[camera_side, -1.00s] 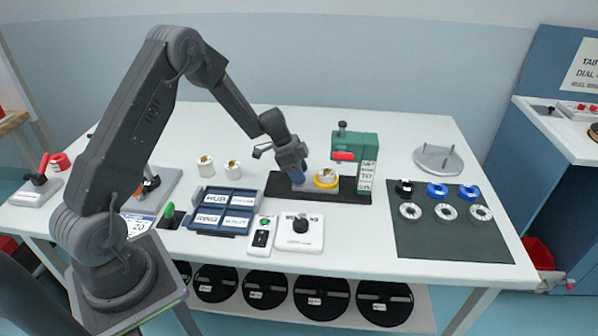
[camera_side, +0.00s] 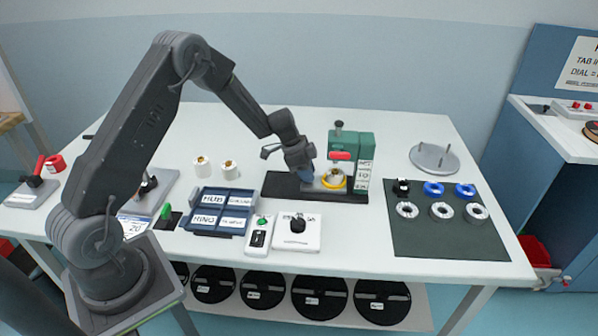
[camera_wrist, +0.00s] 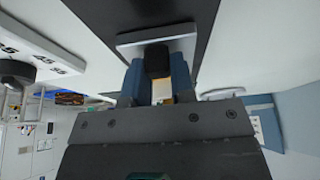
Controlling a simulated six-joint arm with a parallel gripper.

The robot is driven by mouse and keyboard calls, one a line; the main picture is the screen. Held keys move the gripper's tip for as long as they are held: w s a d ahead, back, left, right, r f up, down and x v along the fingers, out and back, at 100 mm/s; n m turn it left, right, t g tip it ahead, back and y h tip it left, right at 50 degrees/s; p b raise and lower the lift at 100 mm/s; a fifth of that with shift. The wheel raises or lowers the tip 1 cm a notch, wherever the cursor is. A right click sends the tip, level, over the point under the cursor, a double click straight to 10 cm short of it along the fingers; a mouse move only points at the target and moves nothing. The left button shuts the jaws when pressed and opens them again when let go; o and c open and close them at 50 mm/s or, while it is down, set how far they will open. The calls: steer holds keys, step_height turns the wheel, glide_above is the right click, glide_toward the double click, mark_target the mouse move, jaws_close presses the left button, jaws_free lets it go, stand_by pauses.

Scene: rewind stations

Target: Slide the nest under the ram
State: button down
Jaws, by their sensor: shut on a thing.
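The nest is a light grey plate (camera_wrist: 130,46) on the dark base track. In the side view it carries a yellow ring (camera_side: 333,185) with a pale part in its middle. My gripper (camera_side: 306,176) is low at the nest's left end. In the wrist view my gripper's blue fingers (camera_wrist: 157,82) are shut on the nest's black knob (camera_wrist: 157,60). The green press (camera_side: 366,147) stands at the track's right end, with a red piece (camera_side: 341,155) on its front. The yellow ring sits just below that red piece. The ram's tip cannot be made out.
The dark track (camera_side: 281,186) is bare left of my gripper. A blue labelled tray (camera_side: 221,211) and a white dial box (camera_side: 297,233) stand in front. Two white cylinders (camera_side: 202,167) stand behind left. A dark mat (camera_side: 432,237) with rings lies right.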

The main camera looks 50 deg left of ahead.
steer(key=c, duration=1.3)
jaws_free()
steer(key=shift+w+d+r, duration=0.1)
steer(key=shift+w+d, duration=0.1)
steer(key=shift+d, duration=0.05)
steer(key=o, duration=0.3)
steer(key=shift+o, duration=0.2)
steer(key=shift+a, duration=0.1)
steer(key=v, duration=1.3)
steer(key=shift+s+r, duration=0.2)
steer(key=shift+r, duration=0.15)
steer(key=shift+a, duration=0.1)
